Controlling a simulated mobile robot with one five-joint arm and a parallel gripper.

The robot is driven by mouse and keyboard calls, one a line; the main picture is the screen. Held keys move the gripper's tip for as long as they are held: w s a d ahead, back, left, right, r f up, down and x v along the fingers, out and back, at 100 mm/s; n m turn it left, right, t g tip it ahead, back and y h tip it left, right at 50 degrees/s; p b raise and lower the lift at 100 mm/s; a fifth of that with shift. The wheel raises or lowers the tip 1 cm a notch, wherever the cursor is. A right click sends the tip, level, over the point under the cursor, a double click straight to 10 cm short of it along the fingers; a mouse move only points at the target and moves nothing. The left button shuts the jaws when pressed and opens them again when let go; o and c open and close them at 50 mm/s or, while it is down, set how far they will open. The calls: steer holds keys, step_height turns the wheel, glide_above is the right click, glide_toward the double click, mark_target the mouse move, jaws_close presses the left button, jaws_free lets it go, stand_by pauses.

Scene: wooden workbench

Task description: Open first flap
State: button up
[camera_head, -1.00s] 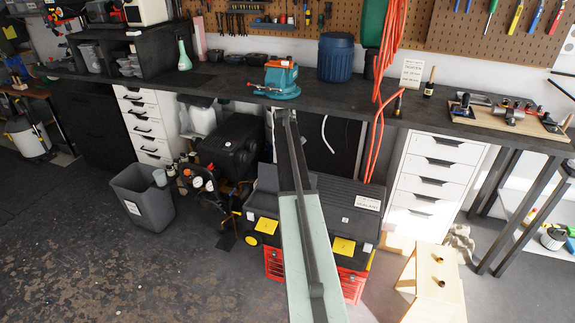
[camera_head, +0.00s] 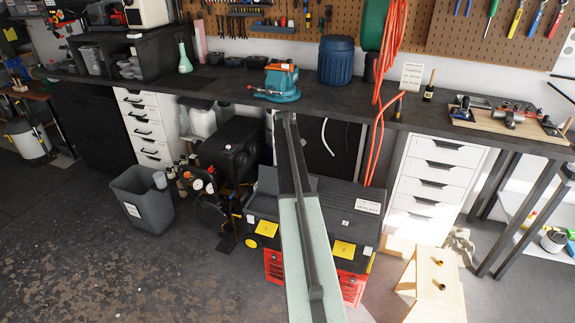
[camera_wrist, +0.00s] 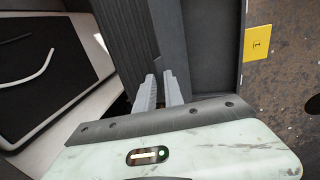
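A dark grey toolbox (camera_head: 372,226) stands on red drawers under the bench, with a yellow tag on its left front (camera_head: 267,227) and another on its right front (camera_head: 344,248). My arm crosses in front of its middle in the head view and hides part of its top. My gripper is hidden there. In the wrist view my gripper (camera_wrist: 161,76) has its two fingers slightly apart, with nothing visibly held between them. They are over the dark ribbed top and beside a smooth dark panel (camera_wrist: 212,45). A yellow tag marked 1 (camera_wrist: 257,43) is to their right. I cannot tell whether they touch the box.
The workbench (camera_head: 215,90) runs above and behind the box, with a teal vise (camera_head: 281,80) on it. An orange hose (camera_head: 374,140) hangs down near the box. White drawers (camera_head: 434,180) and a wooden stool (camera_head: 436,270) stand to the right. Open floor lies at front left.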

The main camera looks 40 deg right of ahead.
steer(key=p+v, duration=0.6)
steer(key=v, duration=0.1)
steer(key=shift+r+p, duration=0.2)
steer(key=shift+p, duration=0.15)
